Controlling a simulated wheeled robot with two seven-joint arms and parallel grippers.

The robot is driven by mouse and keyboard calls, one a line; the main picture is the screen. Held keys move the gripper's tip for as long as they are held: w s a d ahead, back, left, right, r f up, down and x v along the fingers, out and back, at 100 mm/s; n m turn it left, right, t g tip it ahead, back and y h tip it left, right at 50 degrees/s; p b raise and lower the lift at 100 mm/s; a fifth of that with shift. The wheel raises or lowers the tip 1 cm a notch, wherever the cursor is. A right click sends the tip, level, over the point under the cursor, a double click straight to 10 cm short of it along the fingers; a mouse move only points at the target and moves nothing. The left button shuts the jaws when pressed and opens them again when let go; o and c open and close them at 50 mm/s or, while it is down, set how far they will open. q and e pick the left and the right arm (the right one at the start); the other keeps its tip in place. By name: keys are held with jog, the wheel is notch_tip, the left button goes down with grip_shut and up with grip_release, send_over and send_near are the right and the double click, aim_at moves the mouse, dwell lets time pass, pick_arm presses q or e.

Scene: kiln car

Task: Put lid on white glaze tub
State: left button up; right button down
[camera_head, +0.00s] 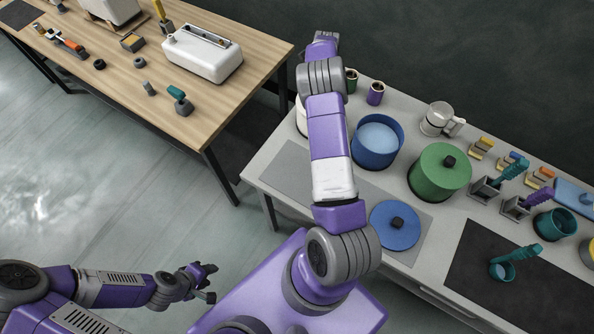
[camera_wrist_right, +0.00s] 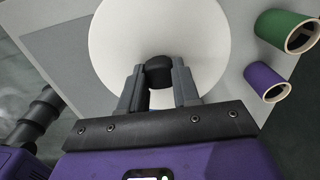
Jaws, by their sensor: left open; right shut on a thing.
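The white lid (camera_wrist_right: 205,45) is a round white disc with a black knob (camera_wrist_right: 159,70) at its middle in the right wrist view. My right gripper (camera_wrist_right: 159,84) is shut on the knob, one finger on each side. In the head view my right arm hides its own gripper and the lid. A white edge, likely the white glaze tub (camera_head: 301,118), shows just left of that arm on the grey table. I cannot tell whether the lid rests on the tub or hangs above it. My left gripper (camera_head: 209,283) is open and empty over the floor, lower left.
An open blue tub (camera_head: 376,152), a lidded green tub (camera_head: 437,184) and a blue lid (camera_head: 396,233) stand right of my arm. A green cup (camera_wrist_right: 284,30) and a purple cup (camera_wrist_right: 265,80) stand near the white lid. A wooden table (camera_head: 150,60) is at upper left.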

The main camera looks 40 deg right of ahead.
jog(key=shift+f, duration=0.3)
jog(key=c, duration=0.7)
grip_release()
jog(key=shift+c, duration=0.2)
jog(key=shift+r, duration=0.15)
jog(key=shift+r+p, duration=2.6)
jog(key=shift+r, duration=1.3)
notch_tip(320, 180, up, 8)
jog(key=shift+f, duration=0.25)
